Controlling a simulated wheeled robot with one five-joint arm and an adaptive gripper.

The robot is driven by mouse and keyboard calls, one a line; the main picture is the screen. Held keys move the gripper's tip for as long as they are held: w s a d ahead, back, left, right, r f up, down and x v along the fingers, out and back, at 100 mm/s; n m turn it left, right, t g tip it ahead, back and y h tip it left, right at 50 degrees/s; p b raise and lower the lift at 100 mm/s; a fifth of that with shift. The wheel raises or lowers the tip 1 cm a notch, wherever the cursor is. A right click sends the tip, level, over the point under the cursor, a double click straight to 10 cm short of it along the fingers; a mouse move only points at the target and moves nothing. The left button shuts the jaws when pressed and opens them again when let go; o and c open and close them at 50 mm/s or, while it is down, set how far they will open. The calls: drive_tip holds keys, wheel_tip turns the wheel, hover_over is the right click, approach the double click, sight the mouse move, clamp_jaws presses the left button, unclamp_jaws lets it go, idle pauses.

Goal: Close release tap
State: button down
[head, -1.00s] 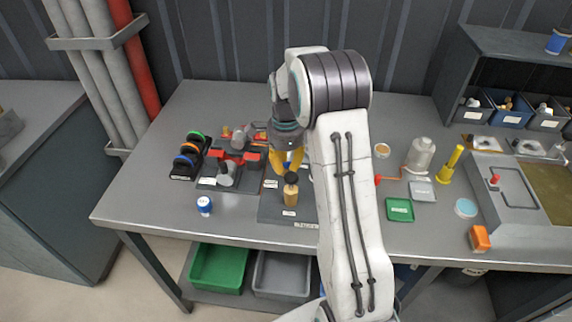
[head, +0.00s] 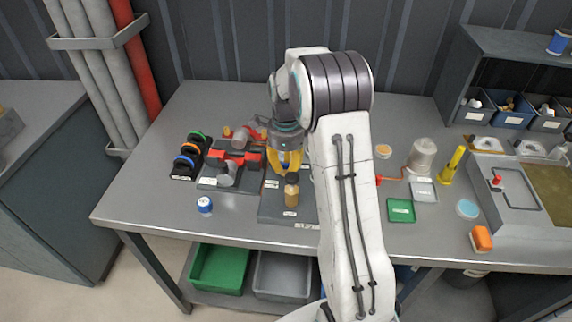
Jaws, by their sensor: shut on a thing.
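My gripper (head: 289,166) points down over the small grey base plate (head: 270,211) in the middle of the bench, its yellow fingers closed on a small part that they mostly hide. I take this part to be the release tap, but its shape and turn cannot be made out. A tan, brass-like cylinder with a black top (head: 291,196) stands upright on the plate, just in front of the fingertips. Whether the fingers touch its black top is unclear. My arm covers the right part of the plate.
Left of the plate are a red and grey valve assembly (head: 232,168) and a rack of coloured rings (head: 187,160). A blue-white cup (head: 204,205) stands near the front edge. Right of my arm are a green tray (head: 401,211), a clear bottle (head: 421,158) and a yellow tool (head: 453,164).

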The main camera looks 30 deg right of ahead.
sight(286, 165)
drive_tip(key=c, duration=1.1)
unclamp_jaws()
wheel_tip(286, 165, up, 12)
idle(0.4)
